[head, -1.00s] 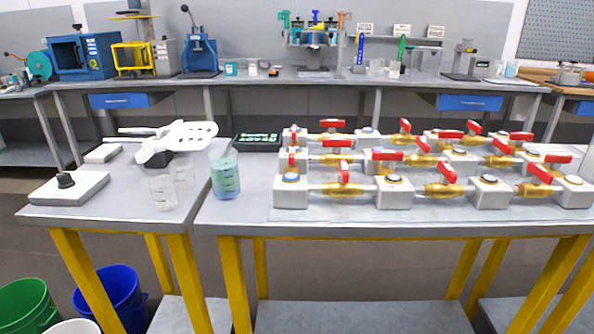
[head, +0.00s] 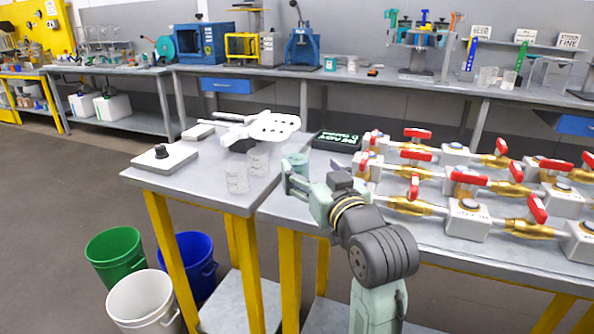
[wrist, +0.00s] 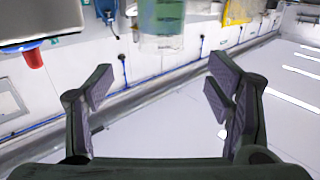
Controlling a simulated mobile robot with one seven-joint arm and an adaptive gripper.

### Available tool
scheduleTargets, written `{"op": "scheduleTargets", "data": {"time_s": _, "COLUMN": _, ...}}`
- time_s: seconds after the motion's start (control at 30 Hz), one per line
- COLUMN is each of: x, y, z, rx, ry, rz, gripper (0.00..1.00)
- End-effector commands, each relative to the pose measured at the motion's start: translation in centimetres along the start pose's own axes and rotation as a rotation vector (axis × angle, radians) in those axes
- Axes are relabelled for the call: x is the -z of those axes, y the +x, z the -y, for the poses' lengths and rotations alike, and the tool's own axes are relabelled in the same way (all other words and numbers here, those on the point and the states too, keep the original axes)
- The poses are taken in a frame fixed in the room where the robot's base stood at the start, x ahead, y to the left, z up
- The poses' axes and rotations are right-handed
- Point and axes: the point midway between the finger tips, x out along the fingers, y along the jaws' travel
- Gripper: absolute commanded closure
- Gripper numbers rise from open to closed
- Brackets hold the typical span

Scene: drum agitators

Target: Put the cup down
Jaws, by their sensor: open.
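A clear cup with blue-green contents (head: 297,157) stands on the near-left part of the valve bench. Its lower part is hidden behind my gripper in the head view. My gripper (head: 289,180) is open and in front of the cup. In the wrist view the cup (wrist: 161,22) is at the top centre, beyond the tips of my open fingers (wrist: 158,88). Nothing is between the fingers. Two empty clear cups, one nearer (head: 237,179) and one behind it (head: 259,160), stand to the left.
Valve blocks with red handles (head: 466,205) fill the bench to the right. A white stirrer stand (head: 273,126), a black sign (head: 337,139) and a white plate with a black knob (head: 160,158) are nearby. Green (head: 114,252), blue (head: 195,260) and white (head: 143,300) buckets stand below.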

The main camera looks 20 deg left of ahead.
Motion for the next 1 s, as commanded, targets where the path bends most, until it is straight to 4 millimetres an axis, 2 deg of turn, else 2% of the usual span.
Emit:
{"op": "scheduleTargets", "data": {"time_s": 0.2, "x": 0.1, "y": 3.5, "z": 0.1, "rx": 0.003, "ry": 0.000, "rz": 0.003, "gripper": 0.26}}
{"op": "scheduleTargets", "data": {"time_s": 0.43, "x": -0.1, "y": 5.3, "z": 0.1, "rx": 0.001, "ry": 0.000, "rz": 0.003, "gripper": 0.26}}
{"op": "scheduleTargets", "data": {"time_s": 0.7, "x": -0.4, "y": 9.2, "z": 0.1, "rx": 0.002, "ry": -0.001, "rz": 0.001, "gripper": 0.26}}
{"op": "scheduleTargets", "data": {"time_s": 1.0, "x": -0.6, "y": 9.8, "z": 0.1, "rx": 0.000, "ry": -0.002, "rz": 0.000, "gripper": 0.26}}
